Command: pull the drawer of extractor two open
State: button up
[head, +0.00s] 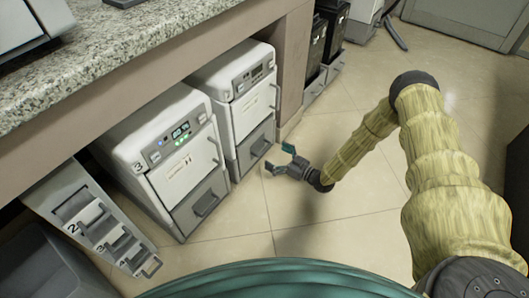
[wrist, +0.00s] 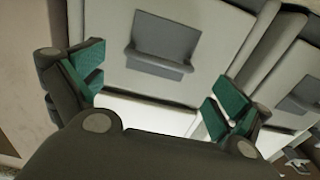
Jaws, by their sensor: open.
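Two white machines stand side by side under the counter. The nearer one (head: 180,175) is marked 3, has a lit green display, and its grey lower drawer (head: 200,208) looks shut. The farther machine (head: 243,112) has a number too small to read, and its lower drawer (head: 249,152) also looks shut. My gripper (head: 280,158) is open and empty, low over the floor just in front of the farther machine's drawer, apart from it. In the wrist view a drawer handle (wrist: 160,62) lies ahead between the open green-tipped fingers (wrist: 152,90), untouched.
A granite counter (head: 130,50) overhangs the machines. A sloped grey rack (head: 95,222) with numbered slots stands at the lower left. Dark units (head: 318,50) stand farther back. The tiled floor (head: 240,235) in front of the machines is clear.

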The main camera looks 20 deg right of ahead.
aim_at(264, 149)
jog(key=shift+b+x, duration=0.95)
jog(key=shift+x, duration=1.9)
